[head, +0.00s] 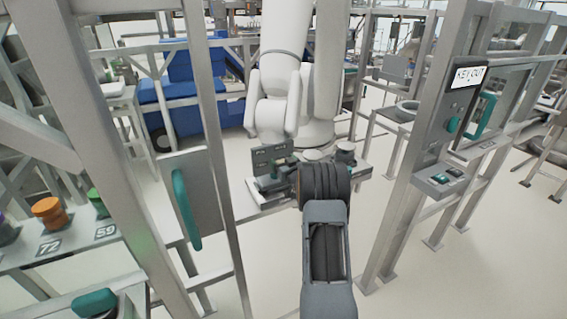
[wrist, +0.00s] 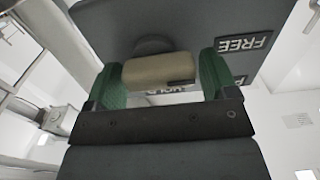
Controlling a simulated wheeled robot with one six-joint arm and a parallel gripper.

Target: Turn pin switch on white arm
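The white arm (head: 285,45) hangs down at the centre of the head view. A dark panel (head: 272,156) with small labels sits at its lower end. In the wrist view the dark panel (wrist: 130,20) fills the top, with a FREE label (wrist: 243,45) at the right. The pin switch, a beige bar-shaped knob (wrist: 158,72), stands out from it and partly hides a second label. My gripper (wrist: 164,82) is open, its green-padded fingers on either side of the knob. I cannot tell whether the pads touch it. In the head view the fingertips are small and partly hidden.
A metal post (head: 215,150) and a plate with a teal handle (head: 186,208) stand at the left. A KEY OUT control box (head: 445,125) is on a frame at the right. Numbered knobs (head: 50,212) line the lower left. Light floor is clear between frames.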

